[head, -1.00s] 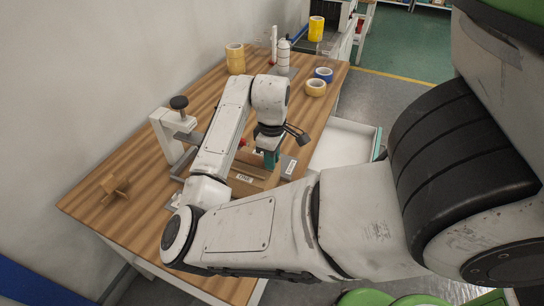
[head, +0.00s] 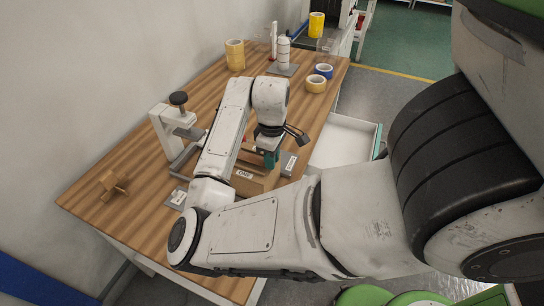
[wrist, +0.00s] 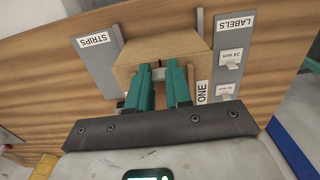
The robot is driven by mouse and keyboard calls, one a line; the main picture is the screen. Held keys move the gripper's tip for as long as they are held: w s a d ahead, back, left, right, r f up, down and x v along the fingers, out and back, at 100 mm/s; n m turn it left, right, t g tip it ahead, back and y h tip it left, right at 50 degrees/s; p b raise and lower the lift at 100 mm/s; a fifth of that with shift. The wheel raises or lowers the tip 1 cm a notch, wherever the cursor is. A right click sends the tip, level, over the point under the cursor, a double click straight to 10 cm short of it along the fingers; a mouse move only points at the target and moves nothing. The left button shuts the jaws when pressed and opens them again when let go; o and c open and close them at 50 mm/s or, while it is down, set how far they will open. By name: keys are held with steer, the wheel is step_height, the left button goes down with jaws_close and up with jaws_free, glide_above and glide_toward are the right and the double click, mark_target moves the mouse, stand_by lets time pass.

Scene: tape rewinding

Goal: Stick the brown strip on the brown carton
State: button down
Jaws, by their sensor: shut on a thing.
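The brown carton (head: 262,182) sits on the wooden table, partly hidden by my arm in the head view. It also shows in the wrist view (wrist: 150,48), just beyond my fingertips. My gripper (head: 270,158) has teal fingers, and in the wrist view (wrist: 160,72) they are at the carton's near side. It is shut on a thin piece, taken as the brown strip, which the fingers almost wholly hide. I cannot tell whether the strip touches the carton. A grey plate marked STRIPS (wrist: 98,62) lies left of the carton, with no strip seen on it.
A grey LABELS plate (wrist: 236,35) with white labels lies right of the carton. A ONE sign (wrist: 202,92) is beside my fingers. A white clamp stand (head: 170,135), tape rolls (head: 316,84), a white bottle (head: 283,54) and a wooden piece (head: 112,184) stand around the table.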

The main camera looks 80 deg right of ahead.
steer(key=shift+f, duration=0.4)
stand_by(0.3)
steer(key=c, duration=0.8)
jaws_free()
step_height(320, 180, up, 7)
steer(key=p, duration=0.8)
stand_by(0.4)
